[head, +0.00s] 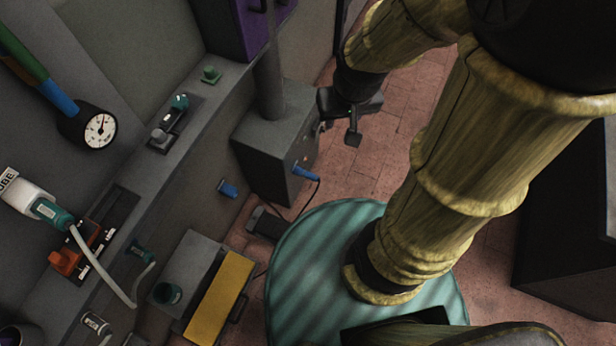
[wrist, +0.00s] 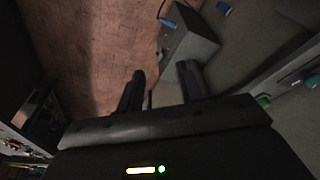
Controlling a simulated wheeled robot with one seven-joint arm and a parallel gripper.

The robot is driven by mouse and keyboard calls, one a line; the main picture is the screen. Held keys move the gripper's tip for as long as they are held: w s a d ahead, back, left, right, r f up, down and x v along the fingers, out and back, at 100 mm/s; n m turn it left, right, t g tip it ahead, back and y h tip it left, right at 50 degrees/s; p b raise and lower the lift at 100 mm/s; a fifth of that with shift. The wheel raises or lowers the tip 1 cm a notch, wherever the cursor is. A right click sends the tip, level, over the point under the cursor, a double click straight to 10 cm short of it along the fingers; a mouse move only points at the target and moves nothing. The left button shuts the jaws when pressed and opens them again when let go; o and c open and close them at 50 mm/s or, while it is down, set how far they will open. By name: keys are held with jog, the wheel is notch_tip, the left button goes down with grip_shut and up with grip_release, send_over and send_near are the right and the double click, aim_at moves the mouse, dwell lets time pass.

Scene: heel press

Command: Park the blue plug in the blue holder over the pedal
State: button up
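The blue plug (head: 306,173) is at the front face of the grey box, with a dark cable hanging from it. It also shows near the top of the wrist view (wrist: 168,23). The blue holder (head: 228,188) is on the low grey wall, left of the box, above the dark pedal (head: 265,223) on the floor. A blue piece at the wrist view's top edge (wrist: 223,8) looks like this holder. My gripper (head: 340,119) is beside the box's far right side, apart from the plug. In the wrist view its two fingers (wrist: 159,88) are spread, with nothing held.
The grey box (head: 267,140) with a pipe on top stands close to my gripper. A grey case with a yellow panel (head: 219,297) lies left of the teal round platform (head: 310,255). Brick floor (head: 385,130) is open right of the box.

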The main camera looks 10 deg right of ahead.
jog(key=shift+o, duration=1.4)
jog(key=w+d+f+n+t+y+b, duration=0.1)
jog(key=w+d+f+n+t+b, duration=0.1)
jog(key=w+f+b, duration=0.65)
jog(key=w+d+f+n+t+b, duration=0.15)
jog(key=w+f+b, duration=0.25)
jog(key=f+b, duration=0.95)
jog(key=w+d+f+n+t+y+b, duration=0.1)
jog(key=w+d+f+n+b, duration=0.4)
jog(key=f, duration=1)
jog(key=n+t+y+b, duration=0.3)
jog(key=y+b, duration=1)
jog(key=b, duration=1.9)
send_near(313, 178)
jog(key=w+a+f, duration=0.1)
jog(key=w+a, duration=0.1)
jog(key=shift+d+f+m+t+p, duration=0.1)
jog(key=shift+m+t+p, duration=0.15)
jog(key=shift+m+p, duration=0.1)
jog(key=b+x, duration=0.1)
jog(key=x, duration=0.6)
jog(key=shift+a+f, duration=0.15)
jog(key=shift+a, duration=0.2)
jog(key=shift+w+a, duration=0.45)
jog(key=shift+w, duration=0.05)
